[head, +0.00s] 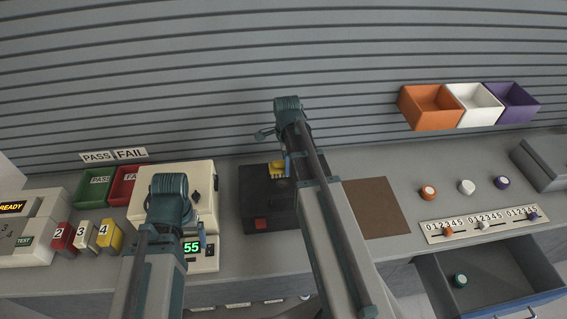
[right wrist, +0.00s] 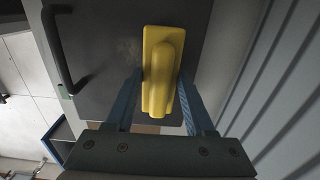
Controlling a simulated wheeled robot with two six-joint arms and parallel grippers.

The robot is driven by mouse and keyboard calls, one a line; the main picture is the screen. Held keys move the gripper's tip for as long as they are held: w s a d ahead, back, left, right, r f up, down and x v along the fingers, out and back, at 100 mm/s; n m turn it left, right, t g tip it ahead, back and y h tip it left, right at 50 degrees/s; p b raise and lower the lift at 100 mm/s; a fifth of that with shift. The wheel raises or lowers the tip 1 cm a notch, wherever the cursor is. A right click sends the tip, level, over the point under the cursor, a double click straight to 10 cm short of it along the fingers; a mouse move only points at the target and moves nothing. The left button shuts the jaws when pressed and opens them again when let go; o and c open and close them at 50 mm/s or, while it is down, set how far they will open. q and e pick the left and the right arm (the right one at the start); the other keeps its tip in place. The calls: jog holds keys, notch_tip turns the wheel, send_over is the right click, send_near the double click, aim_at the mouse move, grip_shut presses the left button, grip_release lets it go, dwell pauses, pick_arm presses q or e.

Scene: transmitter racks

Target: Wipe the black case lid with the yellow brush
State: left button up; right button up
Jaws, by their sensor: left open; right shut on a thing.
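The black case (head: 255,205) stands on the bench in the middle of the head view, with a red patch on its front. Its dark lid (right wrist: 105,65) fills much of the right wrist view and carries a faint pale smudge left of the brush. The yellow brush (head: 277,169) is over the lid's far part; it also shows in the right wrist view (right wrist: 160,70). My right gripper (head: 287,166) is shut on the brush, one blue finger on each side. Whether the brush touches the lid is unclear. My left gripper (head: 188,230) is open beside the green display, away from the case.
A cream box (head: 145,205) with a green display (head: 191,247) stands left of the case. Red and green trays (head: 95,188) lie further left. A brown mat (head: 375,208) and an open drawer (head: 490,275) are to the right. A ribbed wall rises behind.

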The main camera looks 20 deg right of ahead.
jog(key=shift+s+d, duration=0.3)
jog(key=shift+d, duration=0.5)
jog(key=shift+s+d, duration=0.3)
jog(key=shift+d, duration=0.5)
jog(key=shift+d, duration=0.1)
jog(key=shift+s+d, duration=0.25)
jog(key=shift+d, duration=0.6)
jog(key=shift+s+d, duration=0.25)
jog(key=shift+d, duration=0.55)
jog(key=shift+a, duration=0.1)
notch_tip(320, 180, up, 6)
jog(key=p, duration=0.6)
notch_tip(320, 180, up, 3)
jog(key=p, duration=0.3)
